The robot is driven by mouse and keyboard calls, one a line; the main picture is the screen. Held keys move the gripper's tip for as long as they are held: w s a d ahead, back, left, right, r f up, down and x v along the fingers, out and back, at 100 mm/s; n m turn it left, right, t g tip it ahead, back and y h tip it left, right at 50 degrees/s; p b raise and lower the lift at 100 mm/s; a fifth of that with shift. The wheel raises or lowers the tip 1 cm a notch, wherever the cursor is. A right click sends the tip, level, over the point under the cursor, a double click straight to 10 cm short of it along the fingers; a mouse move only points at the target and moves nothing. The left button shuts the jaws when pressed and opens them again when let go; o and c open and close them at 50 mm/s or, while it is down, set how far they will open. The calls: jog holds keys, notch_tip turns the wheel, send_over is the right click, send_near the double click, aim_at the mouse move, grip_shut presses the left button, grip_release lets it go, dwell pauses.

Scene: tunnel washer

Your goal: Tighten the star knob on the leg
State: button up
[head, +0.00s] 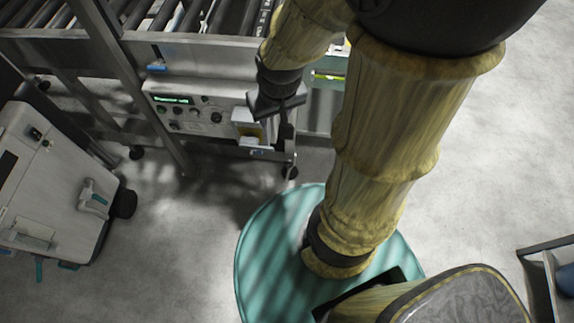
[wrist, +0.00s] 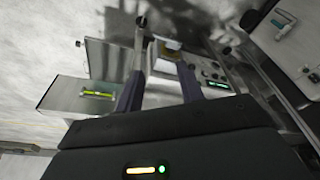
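My gripper (head: 272,112) is low beside the conveyor frame, in front of the leg at its right end. In the wrist view my gripper (wrist: 160,82) has its two dark fingers well apart, with nothing seen clamped between them. The metal leg (head: 290,158) shows below the gripper in the head view. It also shows in the wrist view (wrist: 139,42), running between and beyond the fingers to a dark foot. I cannot clearly make out the star knob; it is too small, dark or hidden by the gripper.
A control panel (head: 188,112) with a lit green display and a small yellow-and-white holder (head: 248,128) are just left of the gripper. A bright yellow-green strip (head: 328,76) is on the right. A wheeled white machine (head: 45,180) stands left.

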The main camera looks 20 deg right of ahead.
dwell(0.3)
jog(key=o, duration=0.6)
jog(key=shift+f, duration=0.25)
jog(key=shift+c, duration=0.2)
jog(key=s+f+b+x, duration=0.1)
jog(key=s+b+x, duration=0.2)
jog(key=b+x, duration=1.6)
jog(key=s+f+b+x, duration=0.1)
jog(key=s+b+x, duration=0.3)
jog(key=b+x, duration=1.5)
jog(key=w+a+f+n+t+h+b, duration=0.15)
jog(key=w+f+b, duration=0.3)
jog(key=f, duration=0.55)
jog(key=w+a+f+n+b, duration=0.1)
jog(key=w+f+n+b, duration=0.3)
jog(key=f, duration=0.6)
jog(key=w+a+f+n+t+b, duration=0.1)
jog(key=w+f+b, duration=0.3)
jog(key=f, duration=0.5)
jog(key=d+f+n+t+h+b, duration=0.25)
jog(key=f+n+h, duration=0.3)
jog(key=f, duration=0.65)
jog(key=s+d+f+n+t+h+p, duration=0.1)
jog(key=s+d+f+n+t, duration=0.3)
jog(key=n, duration=1.1)
jog(key=d+f+t+h, duration=0.1)
jog(key=d+t, duration=0.1)
jog(key=t, duration=0.1)
jog(key=shift+s+d+t+h, duration=0.2)
jog(key=shift+t+h, duration=0.1)
